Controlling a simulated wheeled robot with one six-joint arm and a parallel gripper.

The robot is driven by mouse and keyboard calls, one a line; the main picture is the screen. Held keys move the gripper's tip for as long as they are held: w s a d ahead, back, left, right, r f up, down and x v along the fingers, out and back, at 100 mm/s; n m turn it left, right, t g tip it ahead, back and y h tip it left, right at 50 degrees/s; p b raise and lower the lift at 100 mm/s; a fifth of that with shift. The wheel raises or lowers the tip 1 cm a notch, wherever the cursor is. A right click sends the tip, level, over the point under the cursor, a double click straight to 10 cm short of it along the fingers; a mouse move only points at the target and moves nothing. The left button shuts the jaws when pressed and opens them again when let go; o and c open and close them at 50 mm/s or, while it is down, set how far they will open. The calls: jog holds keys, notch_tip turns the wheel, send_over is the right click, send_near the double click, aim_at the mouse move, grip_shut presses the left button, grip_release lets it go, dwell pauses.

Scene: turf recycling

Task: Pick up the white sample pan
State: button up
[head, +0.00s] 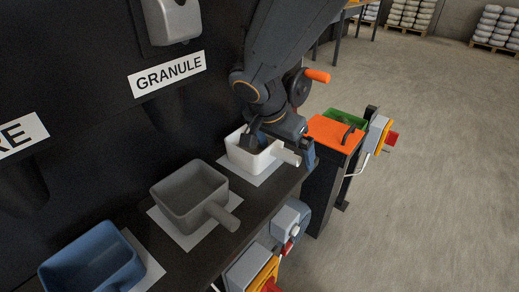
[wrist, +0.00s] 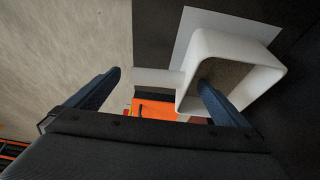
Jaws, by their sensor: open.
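The white sample pan (head: 238,157) stands on a white sheet at the far end of the dark shelf, its stubby handle pointing right. In the wrist view the pan (wrist: 232,38) is right of centre, its handle pointing left between my fingers. My gripper (head: 282,151) is open above it. In the wrist view (wrist: 160,80) one blue finger overlaps the pan's opening and the other is beyond the handle's end. The handle runs along the gap between them. I cannot tell whether either finger touches the pan. The pan's inside looks grey-brown.
A grey pan (head: 188,197) and a blue pan (head: 93,262) stand nearer on the shelf (head: 150,238). A black wall with a GRANULE sign (head: 167,74) rises behind. An orange-topped cabinet (head: 329,131) stands beyond the shelf's end. Floor at right is clear.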

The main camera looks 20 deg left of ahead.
jog(key=shift+c, duration=0.4)
jog(key=shift+a, duration=0.1)
jog(key=c, duration=1.6)
jog(key=shift+o, duration=0.2)
jog(key=shift+r, duration=0.1)
